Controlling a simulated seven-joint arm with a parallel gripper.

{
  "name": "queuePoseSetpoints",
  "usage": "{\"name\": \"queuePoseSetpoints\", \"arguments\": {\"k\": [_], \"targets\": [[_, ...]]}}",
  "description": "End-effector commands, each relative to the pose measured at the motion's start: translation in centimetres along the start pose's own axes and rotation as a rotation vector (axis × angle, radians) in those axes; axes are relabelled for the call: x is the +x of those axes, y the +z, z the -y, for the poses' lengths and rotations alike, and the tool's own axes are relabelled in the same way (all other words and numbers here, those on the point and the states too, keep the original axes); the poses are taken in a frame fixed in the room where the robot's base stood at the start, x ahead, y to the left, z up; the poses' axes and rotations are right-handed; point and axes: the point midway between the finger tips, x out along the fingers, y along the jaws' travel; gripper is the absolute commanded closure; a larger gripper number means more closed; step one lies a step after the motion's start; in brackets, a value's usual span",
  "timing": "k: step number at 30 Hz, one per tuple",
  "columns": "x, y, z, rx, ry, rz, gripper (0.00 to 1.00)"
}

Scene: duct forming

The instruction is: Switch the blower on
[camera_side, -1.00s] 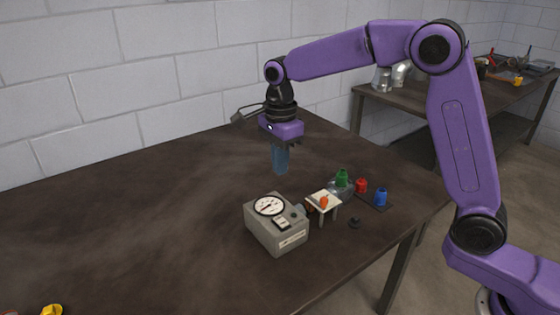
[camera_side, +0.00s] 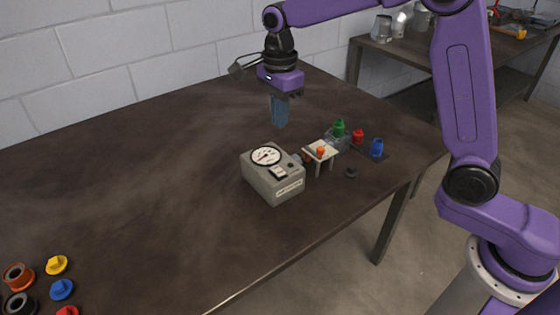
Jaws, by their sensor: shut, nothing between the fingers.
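A grey box (camera_side: 273,186) with a round white dial (camera_side: 266,156) and a small pale rocker-like switch (camera_side: 279,172) on top stands on the dark table; it appears to be the blower unit, and a label is on its front. Whether the switch is on or off is too small to tell. My gripper (camera_side: 280,124) points down with its blue fingers shut and empty. It is behind the box in this view and apart from the switch.
A small white stand (camera_side: 320,151) with an orange piece is right of the box. Green (camera_side: 339,129), red (camera_side: 358,136) and blue (camera_side: 377,149) pieces stand beyond it. Several coloured caps (camera_side: 62,289) lie front left. The table's left and middle are clear.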

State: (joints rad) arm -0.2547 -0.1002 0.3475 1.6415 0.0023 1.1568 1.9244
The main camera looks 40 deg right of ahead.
Motion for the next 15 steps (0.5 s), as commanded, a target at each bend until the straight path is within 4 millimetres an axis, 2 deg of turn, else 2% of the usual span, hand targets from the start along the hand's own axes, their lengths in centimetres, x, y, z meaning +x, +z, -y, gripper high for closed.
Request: {"name": "queuePoseSetpoints", "arguments": {"k": [5, 15], "targets": [[2.1, -0.1, -0.1, 0.0, 0.006, -0.002, 1.0], [8.5, -0.1, -0.1, -0.001, 0.007, -0.003, 1.0]]}}
